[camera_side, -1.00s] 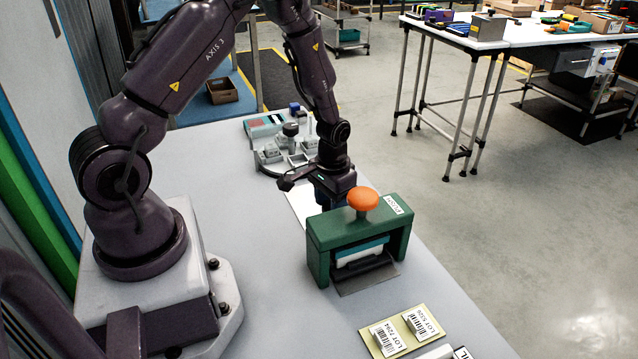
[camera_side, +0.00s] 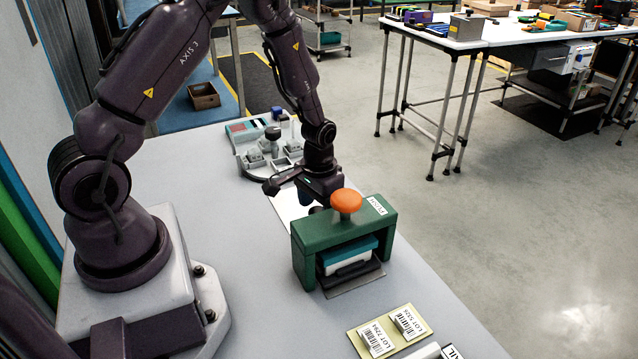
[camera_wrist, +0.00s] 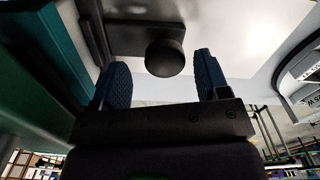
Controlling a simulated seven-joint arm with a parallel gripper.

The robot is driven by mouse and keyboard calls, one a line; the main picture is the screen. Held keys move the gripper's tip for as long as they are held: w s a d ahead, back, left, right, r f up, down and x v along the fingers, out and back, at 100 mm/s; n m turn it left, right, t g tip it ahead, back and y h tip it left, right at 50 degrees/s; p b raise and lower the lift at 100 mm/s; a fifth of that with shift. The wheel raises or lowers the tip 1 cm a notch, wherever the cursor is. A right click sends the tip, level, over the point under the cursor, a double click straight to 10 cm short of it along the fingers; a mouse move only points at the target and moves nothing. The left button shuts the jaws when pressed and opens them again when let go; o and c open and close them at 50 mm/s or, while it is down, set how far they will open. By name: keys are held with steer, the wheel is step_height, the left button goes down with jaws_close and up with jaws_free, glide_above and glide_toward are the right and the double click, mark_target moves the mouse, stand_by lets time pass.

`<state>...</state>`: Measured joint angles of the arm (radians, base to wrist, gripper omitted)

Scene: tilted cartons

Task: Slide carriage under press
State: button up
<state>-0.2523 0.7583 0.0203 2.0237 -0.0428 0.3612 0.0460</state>
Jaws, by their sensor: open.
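The press is a green frame (camera_side: 305,250) with an orange knob (camera_side: 346,201) on top, standing on the table. A teal-and-white block (camera_side: 347,256) with a dark front edge sits within its opening, over a grey plate (camera_side: 357,284); I take it for the carriage. My gripper (camera_side: 320,190) is low behind the press, its fingertips mostly hidden there. In the wrist view its two blue fingers (camera_wrist: 160,62) are apart, with a round black knob (camera_wrist: 165,57) on a dark plate (camera_wrist: 130,35) between them. I cannot tell whether they touch it.
A tan board (camera_side: 390,331) with two lot labels lies in front of the press. A grey fixture (camera_side: 270,155) with several blocks stands behind my gripper. A white sheet (camera_side: 290,204) lies beside it. Bare table lies left of the press.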

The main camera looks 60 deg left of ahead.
step_height(320, 180, up, 12)
stand_by(0.3)
steer(key=s+d+r+m+t, duration=0.1)
steer(key=s+d+r+t, duration=0.1)
steer(key=s+d+r, duration=0.2)
steer(key=s+d+r+m+t, duration=0.2)
steer(key=s+d+r, duration=0.3)
steer(key=s+r, duration=0.5)
step_height(320, 180, up, 4)
steer(key=shift+s+d+r+t, duration=0.25)
steer(key=shift+s+t, duration=0.15)
steer(key=shift+t, duration=0.4)
